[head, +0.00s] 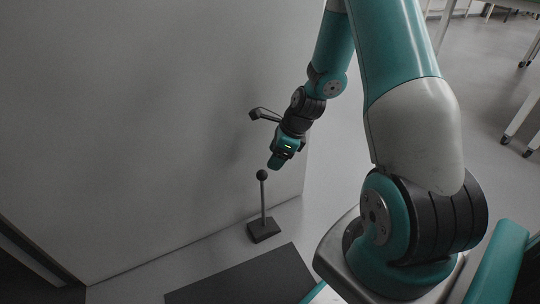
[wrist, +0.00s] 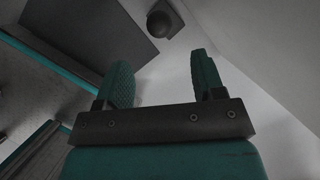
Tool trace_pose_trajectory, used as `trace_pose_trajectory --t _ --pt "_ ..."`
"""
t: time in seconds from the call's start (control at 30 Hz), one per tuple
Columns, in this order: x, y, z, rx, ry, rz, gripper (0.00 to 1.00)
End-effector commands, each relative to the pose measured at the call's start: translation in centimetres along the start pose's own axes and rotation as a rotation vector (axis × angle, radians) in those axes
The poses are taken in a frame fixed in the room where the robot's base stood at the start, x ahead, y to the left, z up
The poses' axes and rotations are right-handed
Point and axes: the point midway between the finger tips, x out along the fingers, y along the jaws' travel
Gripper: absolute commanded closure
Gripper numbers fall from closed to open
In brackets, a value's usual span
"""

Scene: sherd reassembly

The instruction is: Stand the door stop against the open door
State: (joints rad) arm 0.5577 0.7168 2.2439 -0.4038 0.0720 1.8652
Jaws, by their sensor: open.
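The door stop (head: 263,205) stands upright on the floor, with a dark square base, a thin post and a black ball knob. Its base is close to the lower edge of the large grey door (head: 130,120); I cannot tell whether they touch. My gripper (head: 274,162) is just above the knob in the head view, pointing down. In the wrist view my gripper (wrist: 160,60) has its two green fingers spread and empty. The ball knob (wrist: 160,23) lies beyond the fingertips there, apart from both, and hides part of the base, which the top edge cuts off.
A dark mat (head: 240,278) lies on the floor in front of the door stop. Table legs with castors (head: 518,117) stand at the far right.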

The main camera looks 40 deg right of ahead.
Motion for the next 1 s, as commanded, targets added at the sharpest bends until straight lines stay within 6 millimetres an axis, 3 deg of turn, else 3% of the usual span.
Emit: trace_pose_trajectory --t 0.13,0.27,0.37,0.4,0.5,0.6,0.73,0.83,1.0 --pt "-1.5 0.4 0.9 -0.056 -0.002 0.005 0.37" --pt "-3.8 3.2 5.4 -0.402 -0.014 0.042 0.37" --pt "-6.9 8.2 10.4 -0.883 -0.04 0.095 0.37" --pt "-8.3 10.9 12.2 -1.102 -0.057 0.12 0.37" --pt "-11.8 17.6 14.9 -1.65 -0.117 0.178 0.37" --pt "-15.0 23.5 15.5 -2.136 -0.188 0.22 0.37" --pt "-17.9 28.8 14.6 -2.602 -0.28 0.256 0.37" --pt "-19.1 30.8 13.8 -2.808 -0.329 0.268 0.37" --pt "-19.6 31.7 13.3 -2.91 -0.356 0.276 0.37"
